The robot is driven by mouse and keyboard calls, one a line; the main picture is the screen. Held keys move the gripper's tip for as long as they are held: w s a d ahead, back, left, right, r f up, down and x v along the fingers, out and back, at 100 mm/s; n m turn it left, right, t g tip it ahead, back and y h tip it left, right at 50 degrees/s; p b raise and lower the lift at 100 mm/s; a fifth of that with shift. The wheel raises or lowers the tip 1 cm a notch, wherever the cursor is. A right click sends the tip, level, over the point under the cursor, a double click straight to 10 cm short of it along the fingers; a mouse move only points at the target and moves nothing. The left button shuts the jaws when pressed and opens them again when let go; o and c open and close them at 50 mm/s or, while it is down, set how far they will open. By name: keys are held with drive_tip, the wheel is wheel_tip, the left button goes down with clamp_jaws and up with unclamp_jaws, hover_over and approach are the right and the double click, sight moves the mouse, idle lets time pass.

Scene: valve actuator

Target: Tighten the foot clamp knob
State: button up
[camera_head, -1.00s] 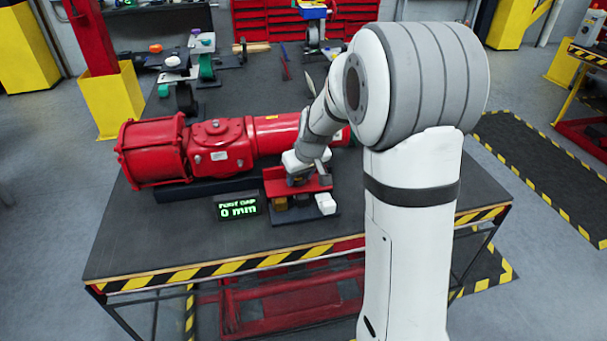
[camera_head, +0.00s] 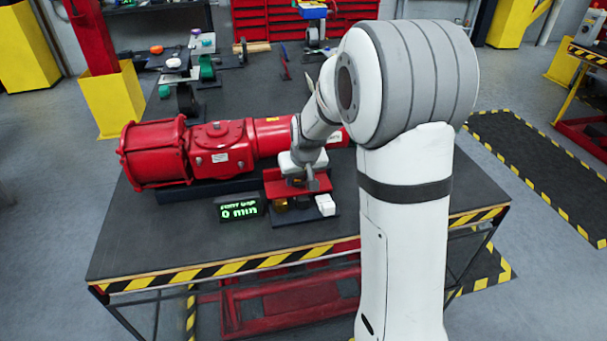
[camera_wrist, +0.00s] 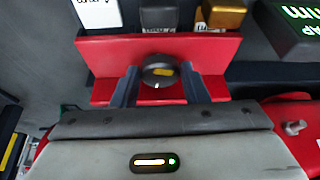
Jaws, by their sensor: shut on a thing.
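The foot clamp knob (camera_wrist: 158,72) is a dark round knob with a yellow mark and a small white tick, on a red bracket (camera_wrist: 103,52) in the wrist view. My gripper (camera_wrist: 160,84) has one finger on each side of the knob and is shut on it. In the head view the red bracket (camera_head: 322,183) stands at the right front of the red actuator (camera_head: 215,150), and my gripper (camera_head: 298,180) reaches down onto it. The knob itself is hidden there by my gripper.
A white block (camera_head: 326,205) and a brass-coloured block (camera_wrist: 222,16) sit at the bracket's front, with a dark grey block (camera_wrist: 158,18) between them. The front of the bench (camera_head: 170,240) is clear. Wheels and tools lie at the back.

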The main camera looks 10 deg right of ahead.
drive_tip(key=shift+w+a+m+h+b, duration=0.2)
drive_tip(key=shift+m+h+b, duration=0.4)
drive_tip(key=shift+m, duration=0.6)
drive_tip(key=m+b, duration=0.2)
drive_tip(key=b, duration=0.1)
drive_tip(key=shift+a+f+h+b, duration=0.1)
drive_tip(key=shift+f+h+b, duration=0.05)
drive_tip(key=shift+h+b, duration=0.2)
drive_tip(key=m+b, duration=0.2)
drive_tip(key=m+h+b, duration=0.1)
drive_tip(key=shift+w+a+r+g+b, duration=0.1)
drive_tip(key=shift+r+g+b, duration=0.15)
drive_tip(key=shift+g+b, duration=0.1)
drive_tip(key=shift+r+m, duration=0.1)
drive_tip(key=shift+m, duration=0.3)
drive_tip(key=o, duration=1)
